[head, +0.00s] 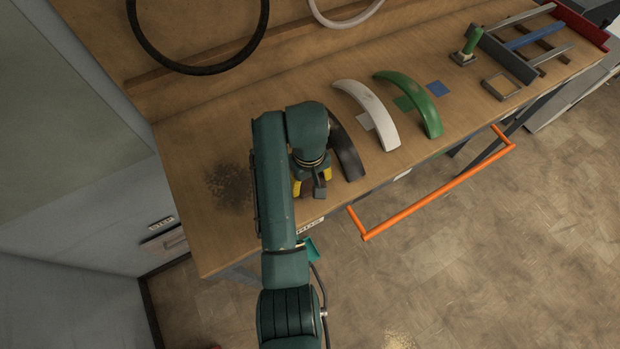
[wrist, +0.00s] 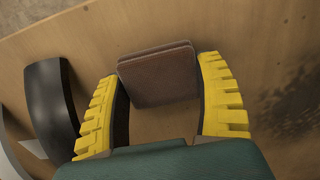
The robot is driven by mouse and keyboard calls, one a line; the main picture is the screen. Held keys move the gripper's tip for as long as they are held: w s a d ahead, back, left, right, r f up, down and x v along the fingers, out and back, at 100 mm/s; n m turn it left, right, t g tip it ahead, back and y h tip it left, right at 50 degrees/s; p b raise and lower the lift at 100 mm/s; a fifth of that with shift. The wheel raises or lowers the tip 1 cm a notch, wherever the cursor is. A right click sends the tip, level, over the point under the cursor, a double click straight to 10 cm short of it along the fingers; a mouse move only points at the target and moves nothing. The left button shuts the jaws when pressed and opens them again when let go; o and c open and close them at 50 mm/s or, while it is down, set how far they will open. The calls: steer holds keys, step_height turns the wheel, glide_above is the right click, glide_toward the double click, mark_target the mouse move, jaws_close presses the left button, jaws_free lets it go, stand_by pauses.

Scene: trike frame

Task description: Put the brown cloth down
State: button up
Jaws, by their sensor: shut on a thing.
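The brown cloth (wrist: 158,76) is a folded, squarish pad between the yellow fingers of my gripper (wrist: 161,70) in the wrist view. My gripper is shut on it, with a finger at each side. In the head view my gripper (head: 312,187) is over the front part of the wooden bench (head: 210,240), just left of the black fender (head: 347,155). My arm and hand hide most of the cloth there. I cannot tell whether the cloth touches the bench top.
A dark, grainy smudge (head: 229,187) marks the bench left of my arm. White (head: 372,108) and green (head: 415,98) curved fenders lie to the right. An orange bar (head: 435,200) juts out from the bench's front. The bench's front left corner is bare.

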steer(key=shift+f, duration=0.15)
steer(key=o, duration=1)
